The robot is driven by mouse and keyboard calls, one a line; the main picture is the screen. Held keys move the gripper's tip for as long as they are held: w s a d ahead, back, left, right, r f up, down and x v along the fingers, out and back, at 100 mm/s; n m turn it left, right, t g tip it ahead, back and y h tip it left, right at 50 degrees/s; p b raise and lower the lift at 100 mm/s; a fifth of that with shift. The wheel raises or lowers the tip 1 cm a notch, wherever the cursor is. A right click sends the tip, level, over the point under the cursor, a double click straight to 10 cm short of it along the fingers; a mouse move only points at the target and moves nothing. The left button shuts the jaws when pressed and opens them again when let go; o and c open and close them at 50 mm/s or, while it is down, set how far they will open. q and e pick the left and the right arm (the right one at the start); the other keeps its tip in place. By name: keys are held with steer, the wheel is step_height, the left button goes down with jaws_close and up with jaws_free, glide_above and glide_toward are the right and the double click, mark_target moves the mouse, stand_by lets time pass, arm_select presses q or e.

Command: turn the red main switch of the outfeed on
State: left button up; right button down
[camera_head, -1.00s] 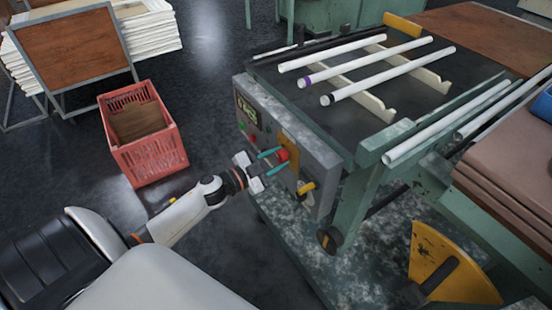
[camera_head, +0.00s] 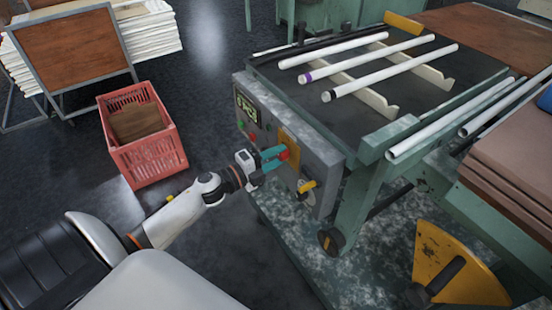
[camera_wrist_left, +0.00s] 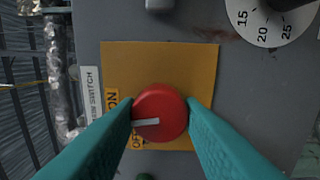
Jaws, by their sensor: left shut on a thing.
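The red main switch (camera_wrist_left: 165,105) is a round knob on a yellow plate (camera_wrist_left: 180,60) of the grey control panel (camera_head: 318,150). My left gripper (camera_head: 275,158) is shut on the knob, one teal finger on each side in the left wrist view. The knob's white mark points left in that view, between the ON label (camera_wrist_left: 112,98) and the partly hidden OFF label (camera_wrist_left: 137,142). My right gripper is out of view.
A numbered dial (camera_wrist_left: 262,22) sits near the switch, and a yellow handle (camera_head: 307,187) is lower on the panel. Several white tubes (camera_head: 375,55) lie on the machine's top. A red crate (camera_head: 145,145) stands on the floor to the left.

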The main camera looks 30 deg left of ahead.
arm_select(q)
steer(key=shift+m+b, duration=0.3)
steer(key=shift+m, duration=0.7)
steer(key=o, duration=1)
steer(key=shift+s, duration=0.15)
steer(key=v, duration=1.1)
steer(key=shift+s+a, duration=0.25)
steer(key=shift+s, duration=0.1)
